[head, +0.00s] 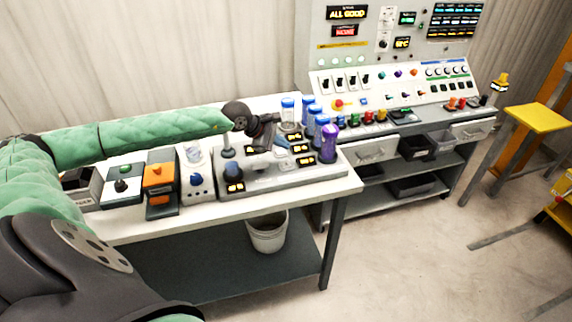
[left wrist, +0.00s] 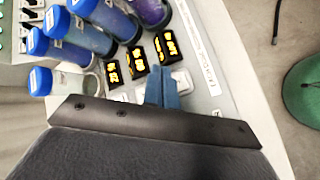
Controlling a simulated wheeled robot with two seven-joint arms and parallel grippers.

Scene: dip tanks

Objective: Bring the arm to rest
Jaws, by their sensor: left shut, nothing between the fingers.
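My left arm in its green quilted sleeve reaches in from the left in the head view. Its dark left gripper (head: 264,140) hangs over the grey dip-tank station (head: 238,184) on the white bench. In the left wrist view the two blue-grey fingers (left wrist: 164,88) are together with nothing between them. They are in front of small lit displays (left wrist: 139,62). Whether they touch the station cannot be told. Several blue-capped tubes (head: 288,110) and a purple tube (head: 329,143) stand beside the gripper. The right gripper is not in view.
Left along the bench (head: 352,184) are an orange-and-black box (head: 159,175), a box with a black knob (head: 121,188) and a white unit with a blue knob (head: 196,182). A control console (head: 395,85) stands behind right. A white bin (head: 267,234) sits below. Floor at right is partly clear.

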